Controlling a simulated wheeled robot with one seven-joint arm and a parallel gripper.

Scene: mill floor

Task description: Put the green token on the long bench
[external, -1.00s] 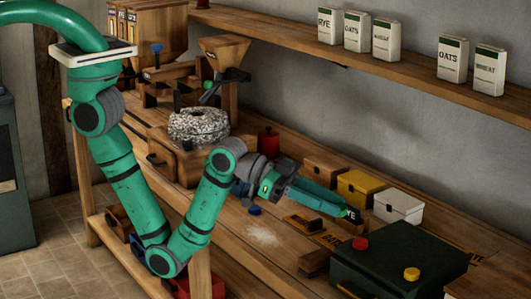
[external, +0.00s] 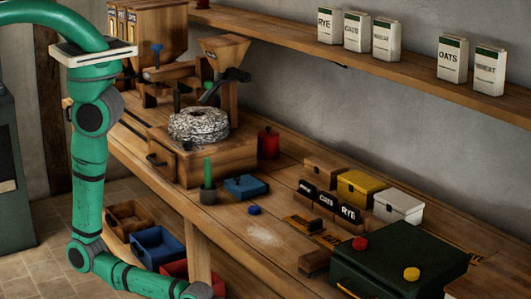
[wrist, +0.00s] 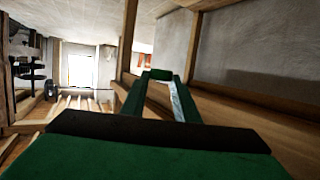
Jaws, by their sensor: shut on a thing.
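The long bench (external: 225,222) is a wooden worktop running along the wall from upper left to lower right in the external view. My gripper (wrist: 160,76) shows in the wrist view, its two green fingers converging at the middle. It is shut on the green token (wrist: 161,74), a small green piece between the fingertips. In the external view my arm drops in front of the bench to the bottom edge, and the gripper and token are out of frame.
On the bench stand a stone mill (external: 198,125), a blue box (external: 246,187), a green-topped pot (external: 208,185), labelled dark blocks (external: 326,201), a yellow box (external: 360,188) and a dark green case (external: 400,262). A blue token (external: 254,210) lies near the pale spill; bare wood surrounds it.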

